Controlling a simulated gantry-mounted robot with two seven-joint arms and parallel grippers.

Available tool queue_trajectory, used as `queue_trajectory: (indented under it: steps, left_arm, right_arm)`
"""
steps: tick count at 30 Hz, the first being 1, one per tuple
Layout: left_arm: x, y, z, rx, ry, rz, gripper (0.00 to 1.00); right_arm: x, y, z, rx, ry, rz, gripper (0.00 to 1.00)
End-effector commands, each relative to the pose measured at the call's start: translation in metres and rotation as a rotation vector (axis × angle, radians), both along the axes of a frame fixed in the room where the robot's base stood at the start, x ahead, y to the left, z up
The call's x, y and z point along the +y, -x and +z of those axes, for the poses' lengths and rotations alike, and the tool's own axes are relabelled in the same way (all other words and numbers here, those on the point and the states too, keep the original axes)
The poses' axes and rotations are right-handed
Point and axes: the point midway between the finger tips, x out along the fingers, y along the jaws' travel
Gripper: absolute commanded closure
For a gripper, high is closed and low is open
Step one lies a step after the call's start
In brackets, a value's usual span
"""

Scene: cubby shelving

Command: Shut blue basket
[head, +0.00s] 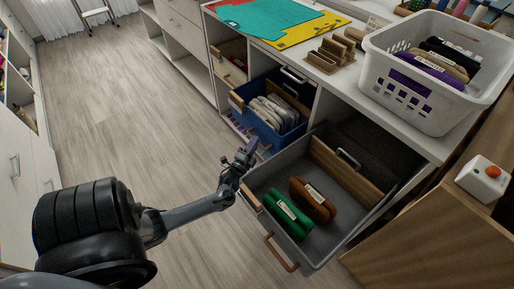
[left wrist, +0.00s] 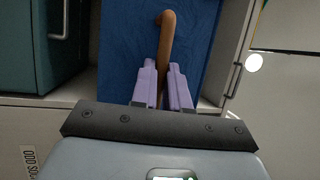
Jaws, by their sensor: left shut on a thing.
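The blue basket (head: 262,128) stands partly pulled out of its cubby in the middle of the head view, with several pale folded items inside. Its blue front (left wrist: 190,40) fills the upper middle of the left wrist view. A curved wooden handle (left wrist: 166,40) stands out from that front. My left gripper (head: 250,152) is at the basket's front; its purple fingers (left wrist: 163,88) are shut on the handle, which runs between them. The handle is mostly hidden behind the gripper in the head view. My right gripper is not in view.
A grey basket (head: 328,238) is pulled far out beside the blue one, holding a green and a brown item. A white basket (head: 418,100) and a wooden rack (head: 325,62) stand on the countertop above. The wooden floor (head: 130,100) to the left is clear.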

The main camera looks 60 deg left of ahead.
Motion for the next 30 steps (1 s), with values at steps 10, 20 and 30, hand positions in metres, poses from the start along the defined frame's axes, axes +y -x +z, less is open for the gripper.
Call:
queue_trajectory:
  steps: [10,20,30]
  left_arm:
    - [0.001,0.0,-0.001,0.002,0.002,0.001,1.0]
    - [0.001,0.0,-0.001,0.001,0.001,0.001,0.6]
    - [-0.006,0.011,-0.001,0.003,0.001,0.002,0.6]
  right_arm:
    - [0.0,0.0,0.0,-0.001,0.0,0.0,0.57]
    - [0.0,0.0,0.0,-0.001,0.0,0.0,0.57]
    - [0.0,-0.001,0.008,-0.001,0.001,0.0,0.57]
